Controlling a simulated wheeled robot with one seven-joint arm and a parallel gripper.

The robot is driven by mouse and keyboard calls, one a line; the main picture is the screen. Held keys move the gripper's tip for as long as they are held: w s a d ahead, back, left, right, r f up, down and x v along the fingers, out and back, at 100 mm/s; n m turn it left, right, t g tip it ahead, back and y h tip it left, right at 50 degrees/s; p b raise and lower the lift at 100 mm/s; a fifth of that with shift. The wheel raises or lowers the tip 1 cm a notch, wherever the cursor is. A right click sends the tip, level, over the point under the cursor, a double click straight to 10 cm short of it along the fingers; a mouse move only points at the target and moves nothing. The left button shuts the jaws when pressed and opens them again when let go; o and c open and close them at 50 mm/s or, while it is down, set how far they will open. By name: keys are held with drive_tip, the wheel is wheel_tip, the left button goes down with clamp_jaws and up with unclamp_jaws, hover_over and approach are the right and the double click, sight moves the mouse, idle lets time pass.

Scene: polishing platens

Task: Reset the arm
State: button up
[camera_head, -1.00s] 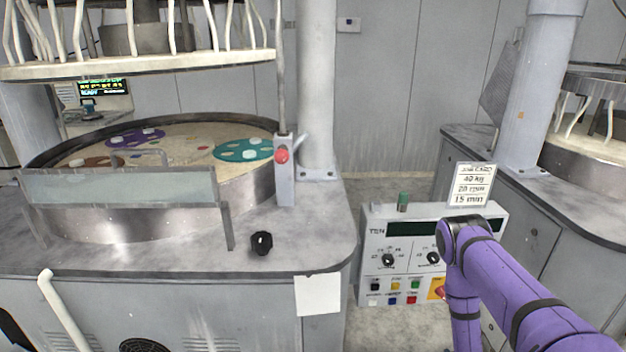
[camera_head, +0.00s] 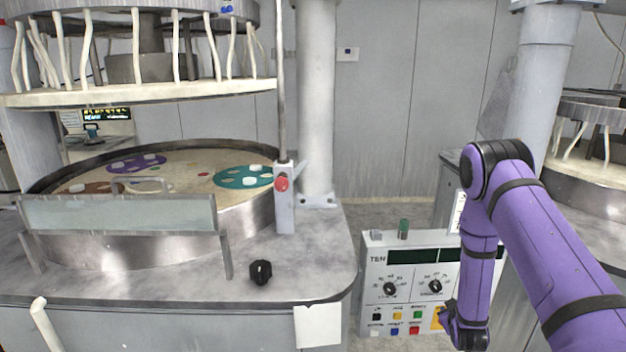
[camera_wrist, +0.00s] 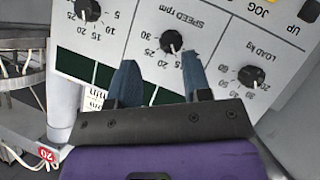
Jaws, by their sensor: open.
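My gripper (camera_wrist: 158,64) shows in the wrist view as two blue fingers, parted with nothing between them. It is in front of the control panel (camera_wrist: 218,42), which appears tilted and upside down there. The speed dial (camera_wrist: 171,42) is near the fingertips, with the load dial (camera_wrist: 252,77) to the right and another dial (camera_wrist: 87,10) to the left. I cannot tell whether the fingers touch the panel. In the head view my purple arm (camera_head: 545,240) is bent, with its elbow high and its lower part hanging by the panel (camera_head: 376,290). The fingers are not discernible there.
The polishing machine (camera_head: 330,240) stands at left, with its round platen (camera_head: 200,200), a red button (camera_head: 281,183) and a black knob (camera_head: 260,272) on its top. A second machine (camera_head: 590,225) is at right, partly behind my arm. Floor shows between the machines.

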drive_tip(key=w+a+r+m+g+y, duration=0.1)
drive_tip(key=a+r, duration=0.1)
drive_tip(key=r, duration=0.7)
drive_tip(key=w+a+r+m, duration=0.1)
drive_tip(key=r, duration=0.7)
drive_tip(key=s+a+r+g+y, duration=0.15)
drive_tip(key=s+r, duration=0.25)
drive_tip(key=r, duration=0.5)
drive_tip(key=s+a+r+g, duration=0.1)
drive_tip(key=s+a+r, duration=0.25)
drive_tip(key=r, duration=0.45)
drive_tip(key=s+a+r+g, duration=0.1)
drive_tip(key=s+r, duration=0.4)
drive_tip(key=s, duration=0.6)
drive_tip(key=s+a+r+m+g, duration=0.1)
drive_tip(key=s+r, duration=0.3)
drive_tip(key=s, duration=0.6)
drive_tip(key=s+a+r+g, duration=0.1)
drive_tip(key=s+r, duration=0.4)
drive_tip(key=s, duration=0.6)
drive_tip(key=shift+s+a+r+m+y, duration=0.15)
drive_tip(key=shift+s+r+m+y, duration=0.2)
drive_tip(key=shift+y, duration=0.1)
drive_tip(key=shift+g, duration=0.25)
